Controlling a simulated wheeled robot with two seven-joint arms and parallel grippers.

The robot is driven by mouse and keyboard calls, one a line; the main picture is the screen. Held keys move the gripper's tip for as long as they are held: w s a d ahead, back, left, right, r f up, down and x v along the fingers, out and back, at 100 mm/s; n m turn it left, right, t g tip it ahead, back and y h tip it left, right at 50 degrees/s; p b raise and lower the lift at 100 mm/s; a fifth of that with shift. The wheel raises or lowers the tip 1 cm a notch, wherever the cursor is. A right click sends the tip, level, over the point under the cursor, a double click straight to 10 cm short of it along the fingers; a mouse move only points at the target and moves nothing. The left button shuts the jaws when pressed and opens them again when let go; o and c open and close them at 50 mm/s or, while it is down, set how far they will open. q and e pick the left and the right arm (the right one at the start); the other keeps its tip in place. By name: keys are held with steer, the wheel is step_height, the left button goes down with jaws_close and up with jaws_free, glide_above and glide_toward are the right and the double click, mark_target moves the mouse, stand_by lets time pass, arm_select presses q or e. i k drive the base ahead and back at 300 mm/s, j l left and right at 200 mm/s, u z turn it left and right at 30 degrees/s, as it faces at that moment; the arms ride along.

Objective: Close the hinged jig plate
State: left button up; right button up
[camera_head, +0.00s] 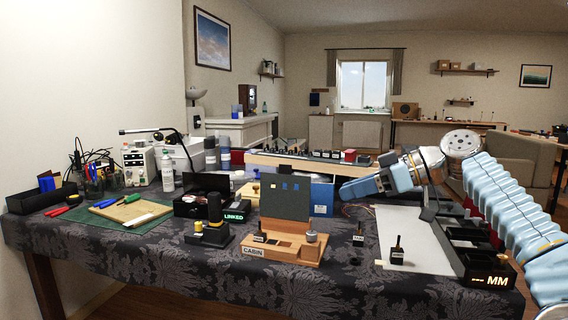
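The jig is a wooden base (285,250) labelled "CABIN" on the near middle of the table. Its dark grey hinged plate (285,198) stands nearly upright at the back of the base, so the jig is open. A round silver knob (311,236) and a small black-handled piece with a label stand on the base. My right arm comes in from the right, and my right gripper (347,190) is to the right of the plate, apart from it. Its fingers are too small and unclear to tell whether they are open. My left gripper is out of view.
A white sheet (415,240) and a black tray marked "MM" (488,273) lie to the right. A long switch panel (310,163) stands behind. Patterned cloth in front is clear.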

mark_target(289, 204)
steer(key=i, duration=1.1)
